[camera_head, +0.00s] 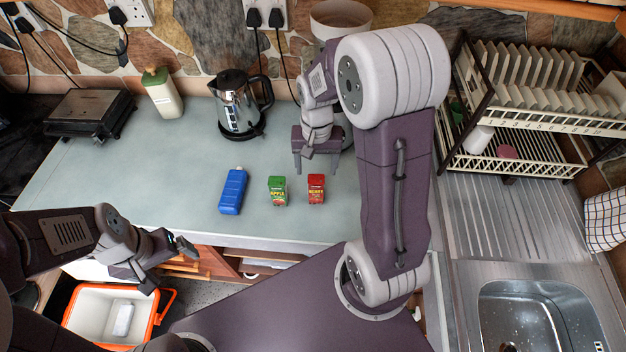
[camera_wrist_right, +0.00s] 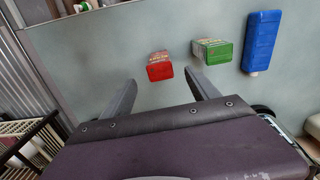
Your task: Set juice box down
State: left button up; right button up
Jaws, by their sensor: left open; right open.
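A red juice box (camera_head: 316,189) stands on the grey-green counter (camera_head: 160,205), right of a green juice box (camera_head: 277,191). My right gripper (camera_head: 316,170) is open and empty above the counter, behind the red box. In the right wrist view, the red box (camera_wrist_right: 160,67) lies ahead of and between the open fingers (camera_wrist_right: 158,88), apart from them. The green box (camera_wrist_right: 212,51) is beside it, ahead of the other finger. My left gripper (camera_head: 172,262) is open and empty, in front of the counter's edge, above an orange and white cooler (camera_head: 77,297).
A blue bottle (camera_head: 233,190) lies left of the green box. A kettle (camera_head: 240,105), a cream bottle (camera_head: 162,94) and a grill (camera_head: 90,114) stand farther back. A dish rack (camera_head: 510,143) and sink (camera_head: 535,315) are at right.

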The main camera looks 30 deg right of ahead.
aim_at(316, 179)
jog(key=shift+a+r, duration=0.1)
jog(key=shift+a, duration=0.1)
jog(key=shift+s+f, duration=0.15)
jog(key=shift+f, duration=0.2)
jog(key=f, duration=0.3)
jog(key=shift+d+f, duration=0.2)
jog(key=shift+d, duration=0.1)
jog(key=f, duration=0.3)
jog(key=f+p, duration=0.1)
jog(key=f, duration=0.1)
jog(key=shift+w, duration=0.25)
jog(key=shift+w+f, duration=0.1)
jog(key=c, duration=1.2)
grip_shut()
